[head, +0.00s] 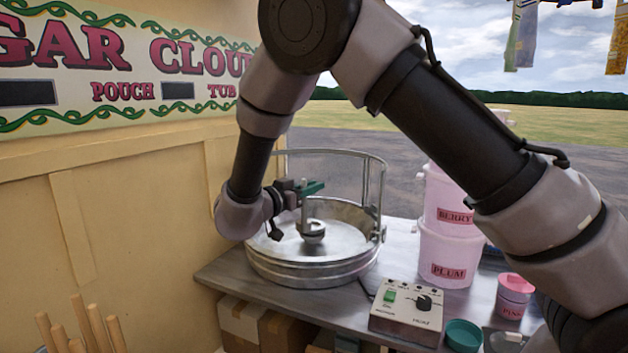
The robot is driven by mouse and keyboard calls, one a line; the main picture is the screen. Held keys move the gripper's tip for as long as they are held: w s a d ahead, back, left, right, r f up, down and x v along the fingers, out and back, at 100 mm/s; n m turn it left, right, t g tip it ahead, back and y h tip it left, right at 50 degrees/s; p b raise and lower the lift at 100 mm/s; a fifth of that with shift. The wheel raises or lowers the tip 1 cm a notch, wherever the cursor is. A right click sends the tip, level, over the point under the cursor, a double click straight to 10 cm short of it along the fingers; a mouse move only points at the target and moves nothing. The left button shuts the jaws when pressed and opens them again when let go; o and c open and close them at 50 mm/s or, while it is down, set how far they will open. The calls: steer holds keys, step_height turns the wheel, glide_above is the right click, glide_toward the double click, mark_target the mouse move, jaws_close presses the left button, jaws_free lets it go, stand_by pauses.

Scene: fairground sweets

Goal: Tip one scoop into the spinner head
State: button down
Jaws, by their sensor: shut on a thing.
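The spinner head (313,233) is a small round metal piece in the middle of the wide silver pan (310,272) on the counter. My gripper (291,190) reaches over the pan from the left and is shut on a green scoop (310,188). The scoop is above the spinner head and apart from it. It looks roughly level, but its bowl is small in view and I cannot tell what it holds. A thin grey upright part shows below the scoop; I cannot tell what it is.
A clear guard (372,185) rings the pan's back and right. A control box (408,308) stands in front on the metal counter (240,285). Pink tubs (447,245), a small pink jar (513,296) and a teal lid (463,335) sit right. Wooden sticks (92,330) stand lower left.

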steer(key=w+f, duration=0.2)
steer(key=w, duration=2.6)
steer(key=s+d+f+m, duration=0.2)
steer(key=d+f+m, duration=0.1)
steer(key=f+m, duration=0.4)
steer(key=s+d+f+m, duration=0.2)
steer(key=f+m, duration=0.4)
steer(key=m, duration=0.7)
steer(key=shift+s+d+f, duration=0.35)
steer(key=shift+d+f, duration=0.05)
steer(key=shift+d, duration=0.25)
